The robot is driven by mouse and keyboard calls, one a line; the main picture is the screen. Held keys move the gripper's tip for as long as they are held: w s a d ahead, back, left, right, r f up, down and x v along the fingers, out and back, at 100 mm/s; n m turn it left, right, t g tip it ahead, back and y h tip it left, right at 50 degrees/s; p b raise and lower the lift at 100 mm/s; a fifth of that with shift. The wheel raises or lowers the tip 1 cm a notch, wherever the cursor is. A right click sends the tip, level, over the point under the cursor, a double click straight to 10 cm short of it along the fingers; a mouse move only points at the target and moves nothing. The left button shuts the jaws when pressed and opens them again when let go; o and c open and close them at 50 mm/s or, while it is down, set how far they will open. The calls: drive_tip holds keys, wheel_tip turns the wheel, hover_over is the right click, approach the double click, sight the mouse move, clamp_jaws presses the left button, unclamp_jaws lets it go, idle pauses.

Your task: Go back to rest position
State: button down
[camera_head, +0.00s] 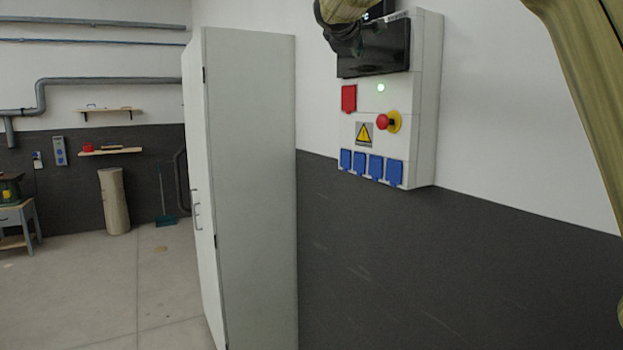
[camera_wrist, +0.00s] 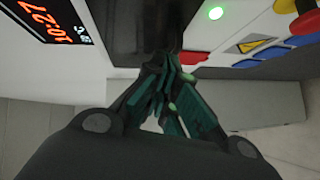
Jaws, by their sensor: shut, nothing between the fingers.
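My gripper (camera_head: 347,42) is at the top of the head view, in front of the upper part of a white wall-mounted control box (camera_head: 428,100). In the wrist view its dark green fingers (camera_wrist: 172,75) come together and are shut with nothing between them. Behind the fingertips is the box's black panel (camera_head: 375,50), which also shows in the wrist view (camera_wrist: 135,25). I cannot tell whether the fingertips touch it. Part of my arm runs down the right edge of the head view.
The box carries a lit green lamp (camera_head: 381,87), a red button (camera_head: 382,121) and several blue sockets (camera_head: 377,167). A tall grey cabinet (camera_head: 250,190) stands left of it. A red clock display (camera_wrist: 45,20) shows in the wrist view. Open floor (camera_head: 110,285) lies at left.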

drive_tip(key=w+d+f+m+g+y, duration=0.1)
drive_tip(key=w+f+g+y, duration=0.15)
drive_tip(key=f, duration=1.65)
drive_tip(key=w+d+f+g+y, duration=0.1)
drive_tip(key=w+f+g, duration=0.15)
drive_tip(key=f, duration=1.75)
drive_tip(key=s+d+f+m+g+b, duration=0.1)
drive_tip(key=s+f, duration=0.2)
drive_tip(key=f, duration=0.9)
drive_tip(key=s+d+f+m+g+y, duration=0.1)
drive_tip(key=s+f, duration=0.3)
drive_tip(key=f, duration=0.8)
drive_tip(key=s+f+m+g+b, duration=0.1)
drive_tip(key=s+f, duration=0.2)
drive_tip(key=f, duration=0.9)
drive_tip(key=s+d+f+m+g+b, duration=0.15)
drive_tip(key=s+f+m+g, duration=0.3)
drive_tip(key=s+f, duration=2.15)
drive_tip(key=s+d+f+m+g, duration=0.1)
drive_tip(key=s+f, duration=0.1)
drive_tip(key=s, duration=0.8)
drive_tip(key=s+d+f+m+g, duration=0.1)
drive_tip(key=s+f+m, duration=0.1)
drive_tip(key=s, duration=0.9)
drive_tip(key=s+d+f+m+g, duration=0.1)
drive_tip(key=s+f, duration=0.3)
drive_tip(key=s, duration=0.7)
drive_tip(key=shift+d+f+b, duration=0.25)
drive_tip(key=shift+d+b, duration=0.15)
